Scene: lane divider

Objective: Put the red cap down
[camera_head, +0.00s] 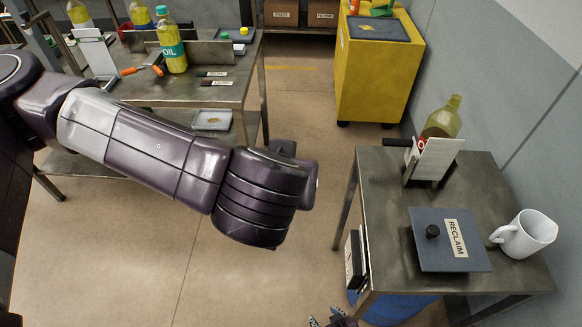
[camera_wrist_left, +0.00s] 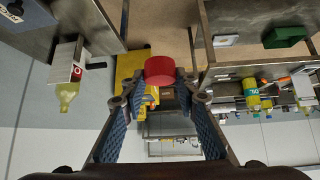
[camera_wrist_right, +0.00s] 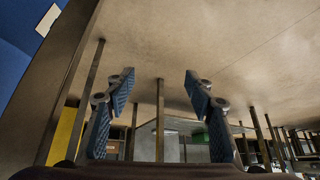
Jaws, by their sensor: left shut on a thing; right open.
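The red cap (camera_wrist_left: 159,70) is between the fingertips of my left gripper (camera_wrist_left: 160,88) in the left wrist view. The gripper is shut on it and holds it in the air. In the head view my left arm reaches in from the left, and its own wrist hides the gripper and the cap. My right gripper (camera_wrist_right: 158,78) is open and empty in the right wrist view. Its fingertips also show at the bottom edge of the head view (camera_head: 330,319), low beside the right-hand table.
The right-hand metal table (camera_head: 380,225) carries a yellow bottle (camera_head: 441,122) behind a white holder (camera_head: 434,160), a blue-grey RECLAIM plate (camera_head: 432,257) and a white mug (camera_head: 527,235). The back left table (camera_head: 222,97) holds an OIL bottle (camera_head: 171,45). A yellow cabinet (camera_head: 376,82) stands behind.

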